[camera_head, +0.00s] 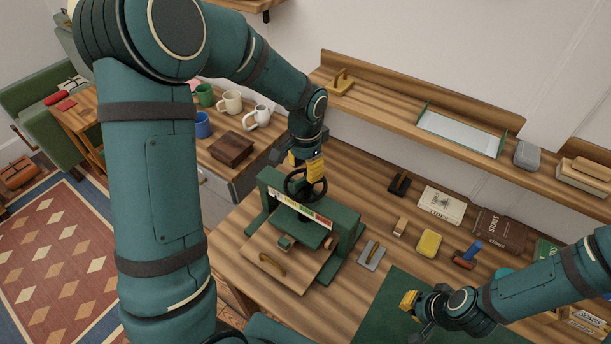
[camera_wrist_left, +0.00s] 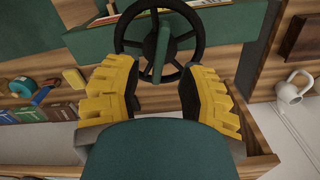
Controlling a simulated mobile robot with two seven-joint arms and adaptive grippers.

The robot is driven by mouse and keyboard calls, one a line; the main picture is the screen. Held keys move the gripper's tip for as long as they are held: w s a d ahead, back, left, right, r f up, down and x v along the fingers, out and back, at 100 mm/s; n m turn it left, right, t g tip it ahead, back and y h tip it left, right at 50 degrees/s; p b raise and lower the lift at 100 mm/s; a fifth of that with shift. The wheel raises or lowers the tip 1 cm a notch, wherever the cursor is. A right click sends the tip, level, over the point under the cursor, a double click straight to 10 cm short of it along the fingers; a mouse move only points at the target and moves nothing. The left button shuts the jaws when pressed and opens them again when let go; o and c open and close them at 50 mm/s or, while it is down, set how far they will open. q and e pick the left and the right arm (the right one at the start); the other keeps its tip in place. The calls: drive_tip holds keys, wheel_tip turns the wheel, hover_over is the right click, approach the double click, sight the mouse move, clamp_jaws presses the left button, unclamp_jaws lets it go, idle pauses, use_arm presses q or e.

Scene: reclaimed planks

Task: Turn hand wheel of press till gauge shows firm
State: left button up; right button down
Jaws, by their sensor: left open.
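The green press (camera_head: 262,184) stands on the wooden bench, with its black hand wheel (camera_head: 290,190) on top. A gauge strip (camera_head: 300,207) with yellow, green and red bands runs along its front; its reading is too small to tell. My left gripper (camera_head: 307,172) is above the wheel with yellow fingers pointing down. In the left wrist view the hand wheel (camera_wrist_left: 193,42) lies ahead of the spread, empty fingers, its spokes and hub partly between them. I cannot tell whether they touch the rim. My right gripper (camera_head: 416,312) is low at the right, over a green mat; its jaws are unclear.
A grey-handled tool (camera_head: 371,254), yellow sponge-like block (camera_head: 428,243) and books (camera_head: 441,205) lie right of the press. Mugs (camera_head: 230,101) and a brown block (camera_head: 232,149) stand on the cabinet at left. A shelf (camera_head: 400,110) runs behind. The green mat (camera_head: 375,315) has bare room.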

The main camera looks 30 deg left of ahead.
use_arm(q)
wheel_tip(320, 180, up, 8)
drive_tip(key=shift+f, duration=0.1)
idle(0.9)
